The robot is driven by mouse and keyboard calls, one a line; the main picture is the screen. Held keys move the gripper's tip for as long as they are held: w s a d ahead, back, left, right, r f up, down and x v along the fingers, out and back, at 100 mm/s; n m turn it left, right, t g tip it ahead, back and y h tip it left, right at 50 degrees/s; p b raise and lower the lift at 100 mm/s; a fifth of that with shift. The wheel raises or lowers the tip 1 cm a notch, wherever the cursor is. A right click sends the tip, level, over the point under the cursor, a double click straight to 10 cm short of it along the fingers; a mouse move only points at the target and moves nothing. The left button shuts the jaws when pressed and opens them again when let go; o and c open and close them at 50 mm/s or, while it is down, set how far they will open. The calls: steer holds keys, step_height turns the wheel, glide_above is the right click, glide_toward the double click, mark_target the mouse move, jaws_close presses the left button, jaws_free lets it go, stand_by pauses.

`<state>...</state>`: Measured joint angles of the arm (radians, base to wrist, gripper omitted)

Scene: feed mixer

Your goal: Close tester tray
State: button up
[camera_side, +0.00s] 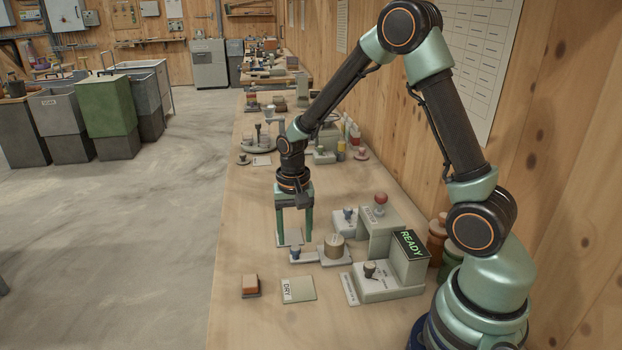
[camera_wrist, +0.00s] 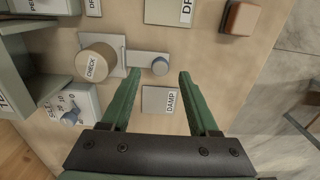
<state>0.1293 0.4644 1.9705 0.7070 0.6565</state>
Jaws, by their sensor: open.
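The tester tray is a flat grey plate (camera_side: 303,258) on the bench, with a small blue-grey knob (camera_side: 294,252) at its left end. A round tan container (camera_side: 334,246) sits at its right end; it reads CHECK in the wrist view (camera_wrist: 97,62). The grey tester (camera_side: 390,277) with a lit READY display (camera_side: 411,244) stands to the right. My gripper (camera_side: 293,238) points down, open and empty, close to the knob. In the wrist view the knob (camera_wrist: 160,66) shows between the fingertips (camera_wrist: 159,73). I cannot tell whether a finger touches it.
A DAMP plate (camera_wrist: 155,99) lies under the gripper. A DRY plate (camera_side: 300,289) and an orange-brown block (camera_side: 250,284) lie nearer the front. A stand with a red knob (camera_side: 381,198) rises behind the tray. The bench's left edge borders open floor.

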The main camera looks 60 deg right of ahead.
steer(key=shift+f, duration=1.35)
steer(key=shift+c, duration=0.3)
jaws_close()
